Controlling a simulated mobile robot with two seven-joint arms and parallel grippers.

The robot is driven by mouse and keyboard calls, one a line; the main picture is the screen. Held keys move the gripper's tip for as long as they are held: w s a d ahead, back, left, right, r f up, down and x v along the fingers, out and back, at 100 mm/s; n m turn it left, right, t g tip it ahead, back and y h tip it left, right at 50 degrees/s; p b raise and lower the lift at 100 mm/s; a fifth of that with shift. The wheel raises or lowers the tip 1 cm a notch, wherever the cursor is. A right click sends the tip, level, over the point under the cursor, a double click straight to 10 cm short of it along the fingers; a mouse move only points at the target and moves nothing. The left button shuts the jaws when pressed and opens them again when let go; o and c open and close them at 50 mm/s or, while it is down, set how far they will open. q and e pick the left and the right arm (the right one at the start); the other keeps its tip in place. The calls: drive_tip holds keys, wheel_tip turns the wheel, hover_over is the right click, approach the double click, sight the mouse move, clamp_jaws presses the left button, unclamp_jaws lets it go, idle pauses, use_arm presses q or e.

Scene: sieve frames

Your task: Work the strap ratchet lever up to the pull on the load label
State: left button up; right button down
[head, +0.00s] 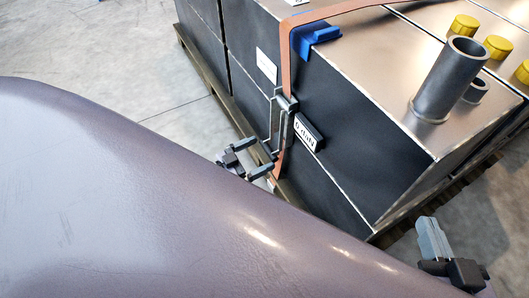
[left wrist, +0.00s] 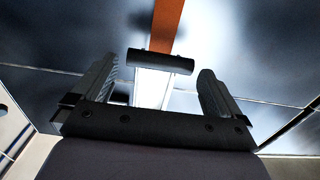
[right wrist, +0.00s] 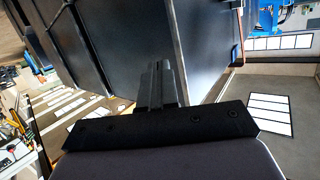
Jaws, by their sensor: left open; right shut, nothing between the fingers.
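The strap ratchet (head: 287,104) hangs on an orange strap (head: 285,70) against the dark side of a crate. Its metal lever (head: 274,125) points down; the dark handle bar (left wrist: 160,62) and pale lever frame show in the left wrist view. My left gripper (head: 250,158) is open, close to the lever's lower end, with the bar ahead and between its fingers' lines; I see no grip. A small readout (head: 307,133) beside the ratchet appears to read 0 daN. A white label (head: 266,65) is on the crate; its print is too small to read. My right gripper (head: 433,240) is shut and empty.
A blue corner protector (head: 317,38) sits under the strap at the crate's top edge. A grey pipe stub (head: 450,80) and yellow caps (head: 466,25) stand on top. The crates rest on a wooden pallet (head: 205,70). The floor at left (head: 90,60) is clear.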

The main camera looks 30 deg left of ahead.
use_arm(q)
drive_tip(key=shift+x, duration=1.3)
use_arm(e)
drive_tip(key=shift+s+d+r+n+t, duration=0.15)
drive_tip(key=shift+d+r+n+t, duration=0.2)
drive_tip(key=shift+r, duration=0.2)
drive_tip(key=shift+a, duration=0.1)
